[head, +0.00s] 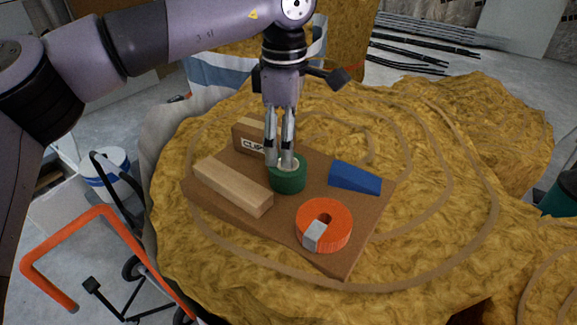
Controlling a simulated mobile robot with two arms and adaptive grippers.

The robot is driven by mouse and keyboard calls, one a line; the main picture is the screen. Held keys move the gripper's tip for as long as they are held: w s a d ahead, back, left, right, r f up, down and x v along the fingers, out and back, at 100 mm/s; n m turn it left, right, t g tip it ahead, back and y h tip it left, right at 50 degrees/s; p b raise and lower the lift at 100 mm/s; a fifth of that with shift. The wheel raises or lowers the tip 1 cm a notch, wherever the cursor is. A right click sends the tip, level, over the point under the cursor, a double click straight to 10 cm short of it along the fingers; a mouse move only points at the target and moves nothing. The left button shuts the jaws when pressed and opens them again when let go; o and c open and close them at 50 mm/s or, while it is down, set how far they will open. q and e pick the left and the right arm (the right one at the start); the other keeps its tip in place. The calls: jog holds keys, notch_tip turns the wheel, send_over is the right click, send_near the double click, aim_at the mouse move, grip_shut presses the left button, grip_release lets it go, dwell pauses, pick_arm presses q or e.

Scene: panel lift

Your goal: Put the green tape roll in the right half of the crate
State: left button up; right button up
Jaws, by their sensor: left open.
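The green tape roll (288,181) lies flat on a brown board (330,262), near the board's middle. My left gripper (281,165) points straight down at the roll from above. Its fingertips are at the roll's top, over or inside its hole; I cannot tell exactly which. The gripper is open, and the roll still rests on the board. The fingers hide part of the roll's top. My right gripper is not in view. No crate can be made out for sure.
Around the roll on the board are a wooden block (232,185), a labelled box (247,136), a blue wedge (355,178) and an orange ring (335,217) with a grey piece. The board lies on a lumpy yellow-brown surface (440,200). An orange-handled cart (60,250) stands at lower left.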

aim_at(288, 173)
pick_arm(q)
jog(key=shift+s+f, duration=0.1)
jog(key=shift+f, duration=0.45)
jog(key=f+p, duration=0.3)
jog(key=f, duration=0.1)
jog(key=shift+d+f, duration=0.1)
jog(key=shift+d, duration=0.15)
jog(key=shift+f, duration=0.45)
jog(key=c, duration=1)
jog(key=shift+r, duration=0.1)
